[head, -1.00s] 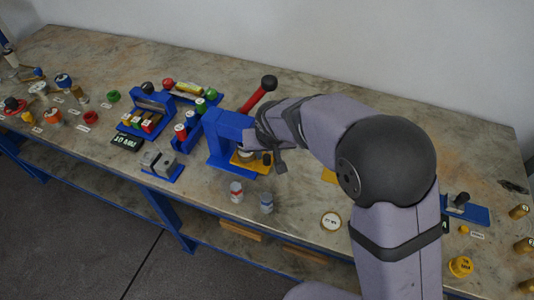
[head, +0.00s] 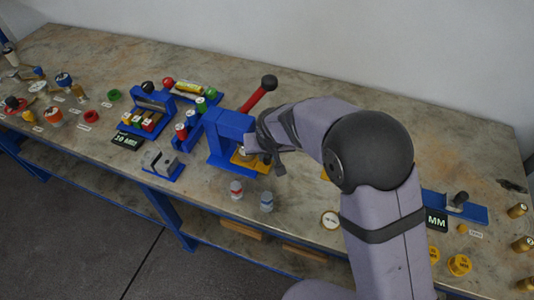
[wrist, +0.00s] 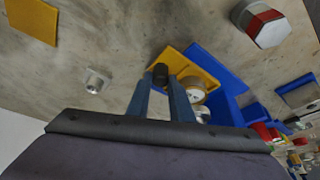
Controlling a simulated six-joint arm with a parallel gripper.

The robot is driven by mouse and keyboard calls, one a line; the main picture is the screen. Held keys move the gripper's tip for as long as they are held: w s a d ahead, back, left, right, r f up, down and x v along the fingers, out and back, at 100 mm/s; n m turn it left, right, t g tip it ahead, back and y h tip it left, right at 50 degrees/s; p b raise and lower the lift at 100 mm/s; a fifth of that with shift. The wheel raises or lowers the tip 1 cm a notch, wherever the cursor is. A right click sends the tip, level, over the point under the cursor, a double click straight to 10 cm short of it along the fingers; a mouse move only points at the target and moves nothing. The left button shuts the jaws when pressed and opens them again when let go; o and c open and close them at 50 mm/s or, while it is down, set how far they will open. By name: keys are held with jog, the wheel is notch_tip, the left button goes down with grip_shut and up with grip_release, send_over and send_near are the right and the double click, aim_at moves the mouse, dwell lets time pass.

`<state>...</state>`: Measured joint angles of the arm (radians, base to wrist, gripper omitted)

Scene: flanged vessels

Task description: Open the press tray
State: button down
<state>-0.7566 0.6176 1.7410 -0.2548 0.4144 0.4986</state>
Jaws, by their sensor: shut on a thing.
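The blue press (head: 230,132) stands mid-bench with its red lever (head: 257,97) tilted up to the right. The yellow press tray (head: 241,162) is at its base, partly hidden by my gripper. In the wrist view the tray (wrist: 204,74) sticks out from the blue base and bears a round brass-coloured vessel (wrist: 192,87). A black knob (wrist: 160,73) stands at the tray's outer end. My gripper (wrist: 161,86) has its fingers on either side of this knob and is shut on it. In the head view my gripper (head: 274,163) is at the tray's right end.
Two small vessels, one red-banded (head: 236,189) and one grey-blue (head: 267,201), stand in front of the press. A grey block fixture (head: 161,163) and a blue rack (head: 188,131) are to its left. A round white-topped piece (head: 330,219) lies right of centre, near the front edge.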

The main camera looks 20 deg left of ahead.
jog(key=d+p, duration=0.2)
jog(key=d, duration=0.9)
jog(key=shift+r, duration=0.15)
jog(key=shift+d+f, duration=0.2)
jog(key=shift+d, duration=0.1)
jog(key=c, duration=1.8)
grip_release()
jog(key=shift+c, duration=0.2)
jog(key=shift+r, duration=0.15)
jog(key=v, duration=0.7)
jog(key=shift+b, duration=0.4)
jog(key=shift+s, duration=0.1)
